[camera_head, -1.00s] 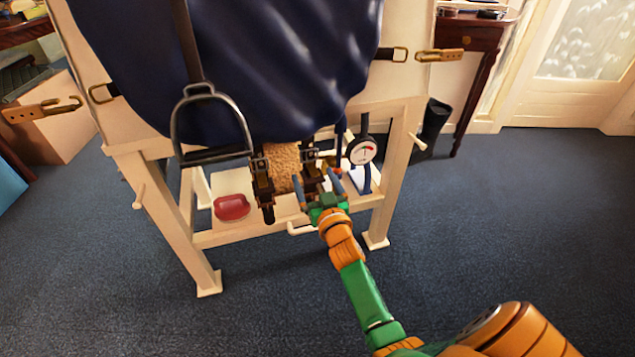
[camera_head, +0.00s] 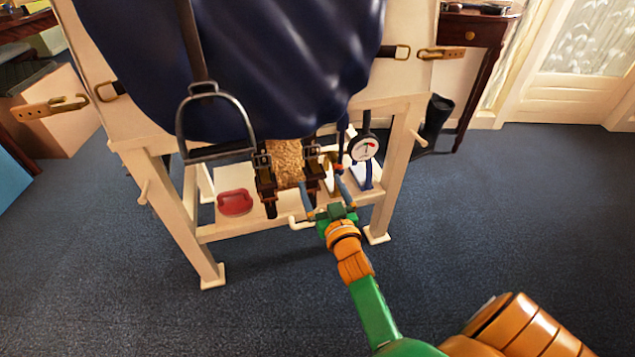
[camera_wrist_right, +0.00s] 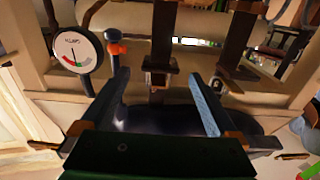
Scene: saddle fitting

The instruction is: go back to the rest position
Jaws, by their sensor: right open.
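My right gripper (camera_head: 326,189) is open with nothing between its fingers. It is low in front of the wooden stand, just below the right girth buckle strap (camera_head: 313,178). The left buckle strap (camera_head: 265,185) hangs beside it, with a tan fleecy girth (camera_head: 287,162) behind and between them. In the right wrist view the open fingers (camera_wrist_right: 160,82) point toward a buckle strap (camera_wrist_right: 158,78), apart from it as far as I can tell. A round dial gauge (camera_head: 362,148) stands just right of the gripper and also shows in the right wrist view (camera_wrist_right: 76,52). My left gripper is not in view.
The cream stand (camera_head: 180,225) carries a dark blue saddle (camera_head: 290,60) with a metal stirrup (camera_head: 215,125). A red pad-like object (camera_head: 235,202) lies on its lower shelf. A small dark table (camera_head: 475,35) and black boot (camera_head: 435,120) are behind right. Carpet is clear at right.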

